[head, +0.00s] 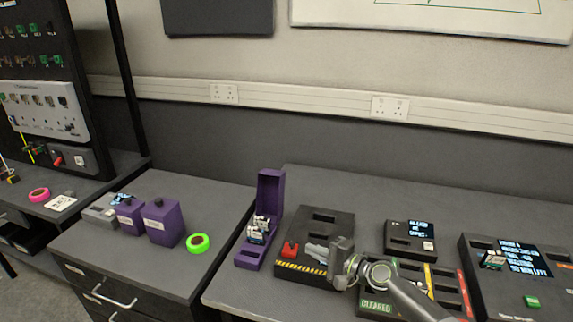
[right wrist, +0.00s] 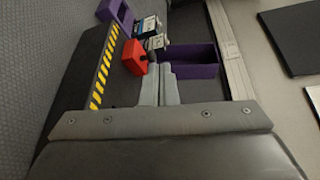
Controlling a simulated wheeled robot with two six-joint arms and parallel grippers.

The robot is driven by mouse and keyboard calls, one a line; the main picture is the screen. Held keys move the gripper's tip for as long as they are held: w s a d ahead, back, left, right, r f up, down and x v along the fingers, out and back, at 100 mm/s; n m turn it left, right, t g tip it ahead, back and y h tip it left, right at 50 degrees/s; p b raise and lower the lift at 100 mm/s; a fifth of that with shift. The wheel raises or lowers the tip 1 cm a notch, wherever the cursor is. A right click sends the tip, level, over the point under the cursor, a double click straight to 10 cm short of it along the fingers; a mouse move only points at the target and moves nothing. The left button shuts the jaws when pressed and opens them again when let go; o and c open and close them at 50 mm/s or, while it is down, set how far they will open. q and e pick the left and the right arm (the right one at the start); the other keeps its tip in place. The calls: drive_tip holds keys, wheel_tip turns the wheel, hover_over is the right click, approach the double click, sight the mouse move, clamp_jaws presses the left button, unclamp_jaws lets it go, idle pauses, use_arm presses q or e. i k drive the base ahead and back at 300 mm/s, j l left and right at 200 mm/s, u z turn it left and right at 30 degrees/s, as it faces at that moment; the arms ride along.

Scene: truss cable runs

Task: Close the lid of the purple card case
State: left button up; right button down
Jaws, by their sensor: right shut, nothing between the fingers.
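The purple card case (head: 271,190) stands open at the left front of the right-hand bench, its lid upright at the back. Its base (head: 247,260) lies flat toward me, with small white-and-blue cards or modules (head: 258,231) standing in it. My right gripper (head: 312,248) is shut and empty, to the right of the case over the dark yellow-striped tray. In the right wrist view the shut fingers (right wrist: 158,68) point at the case, with the open lid (right wrist: 190,70) just beyond the tips and the base (right wrist: 114,12) farther off. My left gripper is out of view.
A red block (head: 289,249) sits on the dark striped tray (head: 290,268) beside the case. Dark consoles (head: 410,238) stand to the right. Left of the case, a lower cabinet holds purple containers (head: 163,221) and a green tape ring (head: 198,243); a gap separates the benches.

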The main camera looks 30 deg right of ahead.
sight(270, 183)
drive_tip(key=i+l, duration=0.85)
